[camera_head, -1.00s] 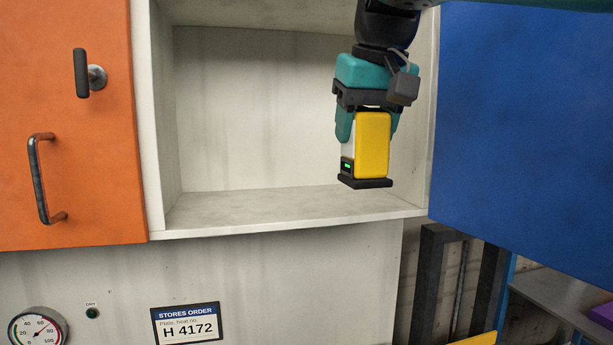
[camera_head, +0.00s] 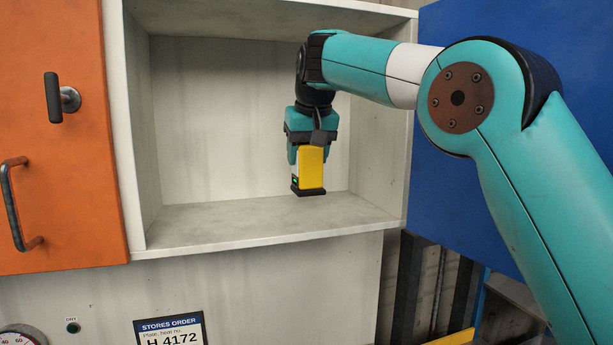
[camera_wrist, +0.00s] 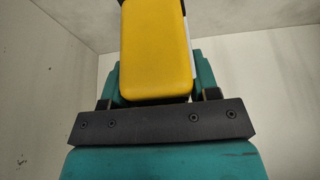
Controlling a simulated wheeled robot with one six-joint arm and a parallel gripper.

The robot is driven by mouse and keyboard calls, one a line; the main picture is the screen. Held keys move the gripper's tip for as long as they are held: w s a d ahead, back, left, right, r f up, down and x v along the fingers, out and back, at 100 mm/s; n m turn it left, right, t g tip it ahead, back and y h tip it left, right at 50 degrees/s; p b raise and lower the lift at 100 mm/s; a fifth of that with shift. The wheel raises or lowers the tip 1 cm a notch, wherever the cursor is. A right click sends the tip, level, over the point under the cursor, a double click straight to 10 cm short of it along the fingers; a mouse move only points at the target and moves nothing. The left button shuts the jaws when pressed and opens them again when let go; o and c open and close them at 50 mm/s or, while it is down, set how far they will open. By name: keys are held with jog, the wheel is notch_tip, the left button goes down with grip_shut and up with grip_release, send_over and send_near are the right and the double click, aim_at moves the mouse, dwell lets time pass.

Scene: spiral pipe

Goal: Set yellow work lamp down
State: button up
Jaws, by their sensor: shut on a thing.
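The yellow work lamp (camera_head: 312,167) is upright in my gripper (camera_head: 306,152), with its black base at the bottom and a small green light low on its left side. My gripper is shut on the lamp's upper part from above. The lamp is inside the open cabinet compartment, over the shelf (camera_head: 230,222). I cannot tell for sure whether its base touches the shelf. In the wrist view the lamp (camera_wrist: 155,50) fills the upper middle between the teal fingers (camera_wrist: 155,95), and its base end is cut off at the top.
The shelf around the lamp is bare. Cabinet side walls stand left (camera_head: 138,130) and right. An orange door (camera_head: 60,190) with handles is at the left. A blue door panel (camera_head: 450,190) is at the right, behind my arm. A label (camera_head: 170,332) sits below.

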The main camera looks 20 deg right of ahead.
aim_at(307, 173)
notch_tip(307, 173, down, 3)
jog(key=shift+f+b, duration=0.2)
jog(key=shift+b, duration=0.15)
jog(key=shift+w+p, duration=0.1)
jog(key=shift+p, duration=0.5)
jog(key=shift+f, duration=0.25)
jog(key=o, duration=1.1)
jog(key=shift+f, duration=0.15)
